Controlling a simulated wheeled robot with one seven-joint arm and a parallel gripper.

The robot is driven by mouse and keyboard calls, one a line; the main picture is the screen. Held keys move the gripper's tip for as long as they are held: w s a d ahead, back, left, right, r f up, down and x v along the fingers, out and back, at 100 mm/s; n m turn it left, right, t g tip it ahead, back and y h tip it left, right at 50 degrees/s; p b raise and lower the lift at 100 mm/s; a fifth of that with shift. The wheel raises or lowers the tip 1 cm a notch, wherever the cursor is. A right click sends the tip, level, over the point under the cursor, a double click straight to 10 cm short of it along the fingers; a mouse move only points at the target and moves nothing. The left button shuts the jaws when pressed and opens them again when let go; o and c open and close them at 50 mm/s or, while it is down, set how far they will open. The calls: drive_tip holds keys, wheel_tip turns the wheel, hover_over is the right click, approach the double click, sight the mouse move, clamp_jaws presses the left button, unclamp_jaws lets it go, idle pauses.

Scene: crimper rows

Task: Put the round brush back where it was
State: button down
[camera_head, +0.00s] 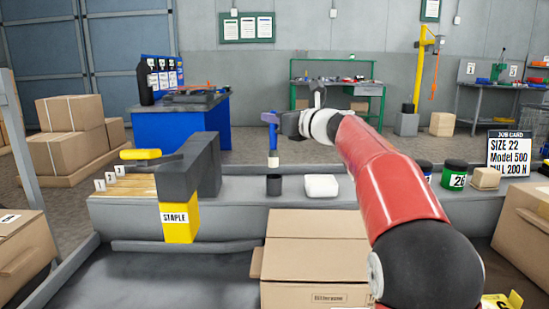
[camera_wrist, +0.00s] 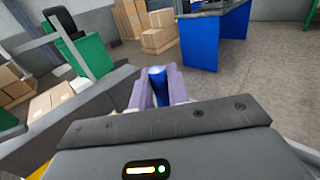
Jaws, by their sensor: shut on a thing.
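My gripper (camera_head: 278,119) is shut on the round brush (camera_head: 272,140), high over the far ledge. The brush has a blue handle and a pale lower end. It hangs about upright with the pale end down. In the wrist view the blue brush handle (camera_wrist: 155,74) shows between the two pale fingers of my gripper (camera_wrist: 156,92). A small dark cup (camera_head: 274,185) stands on the ledge almost straight below the brush. A gap shows between the brush's lower end and the cup's rim. The inside of the cup cannot be made out.
A white block (camera_head: 321,185) stands right of the cup. A grey and yellow STAPLE stand (camera_head: 180,222) rises at the left. A closed carton (camera_head: 315,262) is in front. Dark and green tins (camera_head: 454,174) and a job card (camera_head: 509,152) are at the right.

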sight(275, 149)
drive_tip(key=shift+f+b, duration=1)
drive_tip(key=shift+f, duration=2.7)
drive_tip(key=c, duration=1.3)
unclamp_jaws()
drive_tip(key=shift+c, duration=0.2)
drive_tip(key=shift+s+d, duration=0.15)
drive_tip(key=shift+d, duration=0.05)
drive_tip(key=b+v, duration=0.1)
drive_tip(key=v, duration=1)
drive_tip(key=shift+s+d, duration=0.15)
drive_tip(key=shift+s, duration=0.05)
